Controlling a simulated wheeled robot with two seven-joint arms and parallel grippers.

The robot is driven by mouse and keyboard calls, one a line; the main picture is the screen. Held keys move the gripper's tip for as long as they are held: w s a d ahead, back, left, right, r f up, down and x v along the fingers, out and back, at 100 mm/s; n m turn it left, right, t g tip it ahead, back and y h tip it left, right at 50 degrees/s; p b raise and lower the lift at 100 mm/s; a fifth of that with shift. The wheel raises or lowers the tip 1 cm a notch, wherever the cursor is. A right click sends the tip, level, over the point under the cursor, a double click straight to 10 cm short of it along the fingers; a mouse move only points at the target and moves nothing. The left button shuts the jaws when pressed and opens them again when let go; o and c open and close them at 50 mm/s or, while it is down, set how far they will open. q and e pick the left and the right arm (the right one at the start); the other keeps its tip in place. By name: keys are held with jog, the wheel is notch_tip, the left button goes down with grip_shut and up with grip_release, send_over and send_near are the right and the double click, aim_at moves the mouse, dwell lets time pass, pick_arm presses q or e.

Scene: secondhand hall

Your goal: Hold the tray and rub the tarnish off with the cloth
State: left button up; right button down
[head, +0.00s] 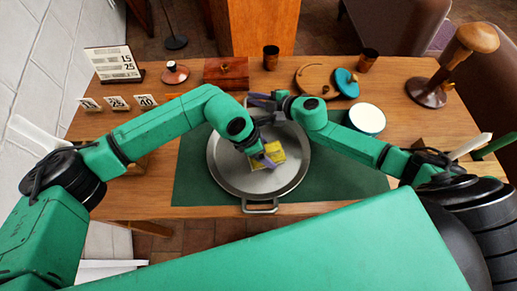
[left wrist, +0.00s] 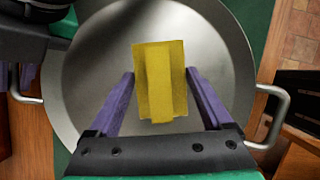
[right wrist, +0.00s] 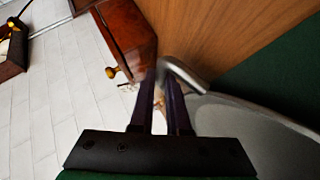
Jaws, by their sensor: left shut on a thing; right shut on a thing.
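The round silver-grey tray (head: 228,178) lies on a green mat (head: 345,180), with one looped handle (head: 260,207) toward me and another at the far side. My left gripper (head: 264,160) is shut on a folded yellow cloth (head: 284,153) over the tray's middle. In the left wrist view the cloth (left wrist: 160,80) sits between the purple fingers (left wrist: 160,88). My right gripper (head: 262,100) is at the far rim. In the right wrist view its fingers (right wrist: 160,95) are shut on the bent metal handle (right wrist: 187,80). I cannot make out clear tarnish; what lies under the cloth is hidden.
Behind the tray stand a wooden box (head: 226,72), a copper cup (head: 271,57) and a round wooden piece with a teal disc (head: 345,83). A white-topped round dish (head: 367,118) is to the right, near a wooden stand (head: 455,65). Number cards (head: 117,103) stand at left.

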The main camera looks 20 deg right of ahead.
aim_at(266, 170)
pick_arm(q)
jog(key=o, duration=0.6)
jog(key=c, duration=0.6)
jog(key=shift+f, duration=0.1)
jog(key=shift+s+a, duration=0.2)
jog(key=shift+s, duration=0.45)
jog(key=shift+s+a, duration=0.2)
jog(key=shift+s, duration=0.5)
jog(key=shift+s+a, duration=0.2)
jog(key=shift+s, duration=0.45)
notch_tip(266, 170, up, 7)
